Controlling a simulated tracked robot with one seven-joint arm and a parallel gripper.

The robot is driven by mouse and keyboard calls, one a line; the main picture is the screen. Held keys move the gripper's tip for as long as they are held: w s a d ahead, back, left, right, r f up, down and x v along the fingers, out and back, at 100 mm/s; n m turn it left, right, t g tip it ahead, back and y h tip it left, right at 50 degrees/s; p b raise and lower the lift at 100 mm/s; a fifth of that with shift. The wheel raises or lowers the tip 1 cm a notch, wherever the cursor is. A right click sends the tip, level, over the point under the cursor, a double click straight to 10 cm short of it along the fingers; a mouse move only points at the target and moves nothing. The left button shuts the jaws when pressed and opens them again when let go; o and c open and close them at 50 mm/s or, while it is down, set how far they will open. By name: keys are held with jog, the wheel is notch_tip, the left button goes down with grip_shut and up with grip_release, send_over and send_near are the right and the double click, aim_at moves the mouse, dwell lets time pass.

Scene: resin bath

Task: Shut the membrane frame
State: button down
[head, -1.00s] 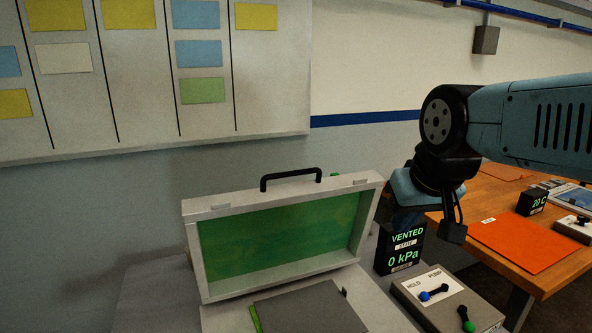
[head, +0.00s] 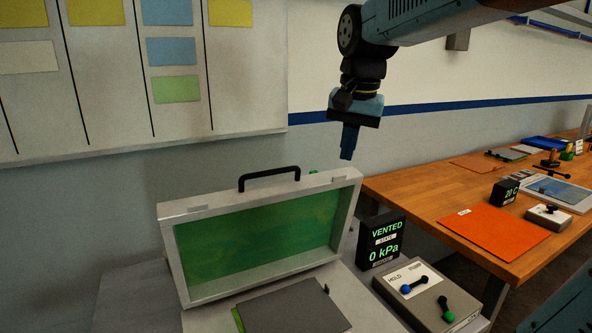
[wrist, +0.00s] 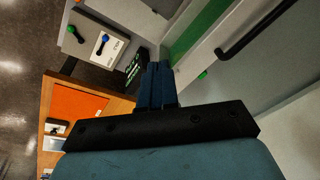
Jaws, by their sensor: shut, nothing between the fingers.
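The membrane frame (head: 174,261) is a pale frame around a green membrane (head: 255,243). It stands raised and tilted at the back of its pale base (head: 367,318). A black handle (head: 268,174) sits on its top edge and also shows in the wrist view (wrist: 250,32). A grey sheet (head: 295,312) lies on the base in front, with a green edge under it. My gripper (head: 346,156) hangs shut and empty, above and to the right of the raised frame, apart from it. In the wrist view its fingers (wrist: 157,72) are together.
A black display (head: 382,242) reading VENTED, 0 kPa stands right of the frame. A control box (head: 428,296) with blue and green levers is before it. A wooden table (head: 420,198) with an orange sheet (head: 495,232) is at right. A wall board (head: 240,90) is behind.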

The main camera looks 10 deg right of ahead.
jog(key=w+a+m+g+h, duration=0.1)
jog(key=w+a+m+g, duration=0.3)
jog(key=w, duration=0.7)
jog(key=w+a+m+g, duration=0.2)
jog(key=w+a+m, duration=0.35)
jog(key=w, duration=0.65)
jog(key=s+d+f, duration=0.1)
jog(key=s+f, duration=0.6)
jog(key=f, duration=0.3)
jog(key=shift+f, duration=0.35)
jog(key=shift+d, duration=0.1)
